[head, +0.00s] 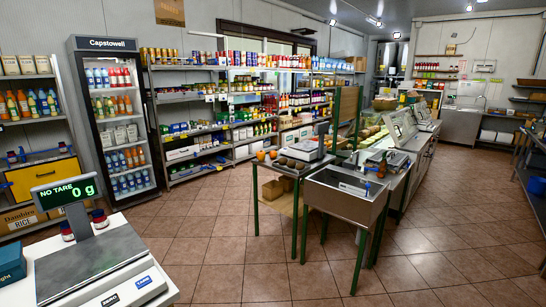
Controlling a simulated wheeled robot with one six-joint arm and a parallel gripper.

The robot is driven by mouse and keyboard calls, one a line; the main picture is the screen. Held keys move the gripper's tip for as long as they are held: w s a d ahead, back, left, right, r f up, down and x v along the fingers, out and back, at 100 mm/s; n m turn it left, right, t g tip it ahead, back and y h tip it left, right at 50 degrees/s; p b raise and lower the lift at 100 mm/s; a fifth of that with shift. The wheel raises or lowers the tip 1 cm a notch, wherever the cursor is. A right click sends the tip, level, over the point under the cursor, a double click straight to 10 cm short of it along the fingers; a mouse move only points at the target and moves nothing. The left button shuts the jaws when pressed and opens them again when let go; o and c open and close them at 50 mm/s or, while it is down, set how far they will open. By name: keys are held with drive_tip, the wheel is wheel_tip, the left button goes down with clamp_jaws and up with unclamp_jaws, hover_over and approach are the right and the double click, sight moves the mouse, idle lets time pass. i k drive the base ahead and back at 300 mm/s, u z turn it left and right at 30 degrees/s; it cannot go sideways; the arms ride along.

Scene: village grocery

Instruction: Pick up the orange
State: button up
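Two small round orange fruits sit close together at the left end of a table (268,168) in the middle of the shop. The left orange (261,156) is nearer the table's edge, and the other orange (273,154) is just right of it. They are small in the head view, so fine detail is unclear. Several brownish round items (290,163) lie to their right. My gripper is not in view.
A scale (304,150) stands behind the brownish items. A metal sink (345,199) on green legs adjoins the table on the right. A counter with another scale (92,262) fills the lower left. Tiled floor (205,225) between is clear. Shelves and a fridge (113,118) line the back.

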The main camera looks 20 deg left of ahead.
sight(273, 154)
drive_tip(key=u, duration=0.25)
drive_tip(key=i, duration=0.6)
drive_tip(key=u, duration=1.15)
drive_tip(key=i, duration=2.15)
drive_tip(key=u, duration=0.6)
drive_tip(key=i, duration=2.25)
drive_tip(key=z, duration=1)
drive_tip(key=i, duration=1.9)
drive_tip(key=z, duration=1.2)
drive_tip(key=i, duration=0.2)
drive_tip(key=u, duration=0.1)
